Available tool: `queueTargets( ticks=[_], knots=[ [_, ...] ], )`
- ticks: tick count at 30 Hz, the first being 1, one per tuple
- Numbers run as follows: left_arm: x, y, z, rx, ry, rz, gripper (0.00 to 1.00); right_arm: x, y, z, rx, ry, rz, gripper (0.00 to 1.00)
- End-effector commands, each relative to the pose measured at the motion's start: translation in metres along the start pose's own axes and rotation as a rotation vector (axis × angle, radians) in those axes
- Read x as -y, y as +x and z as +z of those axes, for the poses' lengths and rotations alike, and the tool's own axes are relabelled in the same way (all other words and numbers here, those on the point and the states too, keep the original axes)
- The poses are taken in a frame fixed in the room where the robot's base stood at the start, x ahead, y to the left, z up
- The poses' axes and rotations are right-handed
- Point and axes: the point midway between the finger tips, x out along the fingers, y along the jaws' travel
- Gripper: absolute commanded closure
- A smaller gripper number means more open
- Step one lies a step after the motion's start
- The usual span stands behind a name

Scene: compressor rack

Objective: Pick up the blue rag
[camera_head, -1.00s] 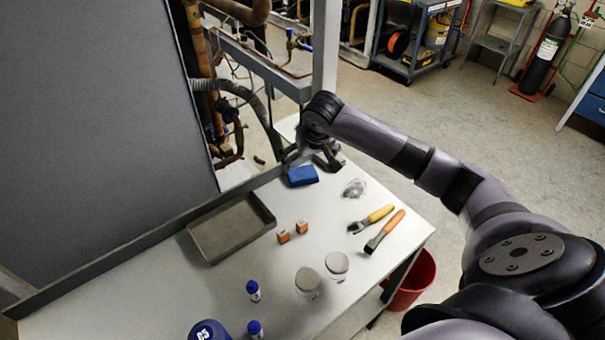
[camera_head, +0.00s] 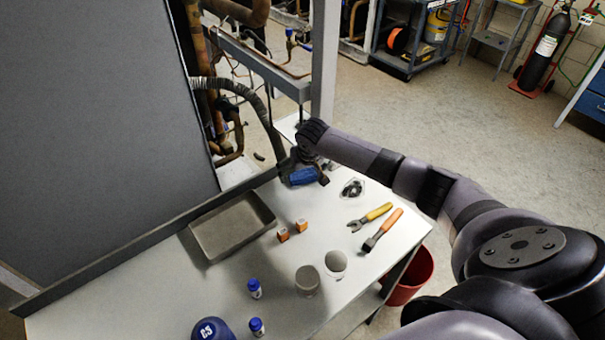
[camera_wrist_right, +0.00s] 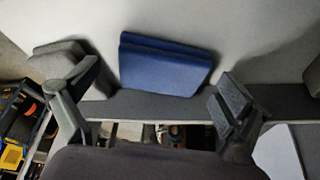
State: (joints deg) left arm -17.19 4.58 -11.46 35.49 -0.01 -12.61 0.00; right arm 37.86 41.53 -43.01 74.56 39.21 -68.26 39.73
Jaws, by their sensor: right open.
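The blue rag (camera_head: 302,176) lies folded at the far end of the white table, by the raised back edge. In the right wrist view the rag (camera_wrist_right: 165,64) lies flat between and just ahead of the two spread fingers. My right gripper (camera_head: 306,177) is open and empty, low over the table at the rag, with a finger on either side of it in the head view. In the right wrist view the right gripper (camera_wrist_right: 150,90) shows both fingertips apart from the rag. My left gripper is not in view.

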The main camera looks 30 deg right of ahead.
Motion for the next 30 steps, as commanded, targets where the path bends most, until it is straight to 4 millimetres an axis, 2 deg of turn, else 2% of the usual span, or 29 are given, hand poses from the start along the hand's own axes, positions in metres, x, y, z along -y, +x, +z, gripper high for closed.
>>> queueTargets(
  ticks=[3,26,30],
  knots=[
    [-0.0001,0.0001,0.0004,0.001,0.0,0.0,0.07,0.0002,-0.0001,0.0001,0.0,0.0,0.0,0.05],
    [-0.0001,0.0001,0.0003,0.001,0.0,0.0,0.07,0.0,-0.0004,0.0001,0.0,0.0,0.0,0.55],
    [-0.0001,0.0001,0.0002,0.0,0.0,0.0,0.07,0.0,-0.0004,0.0001,0.0,0.0,0.0,0.57]
  ],
)
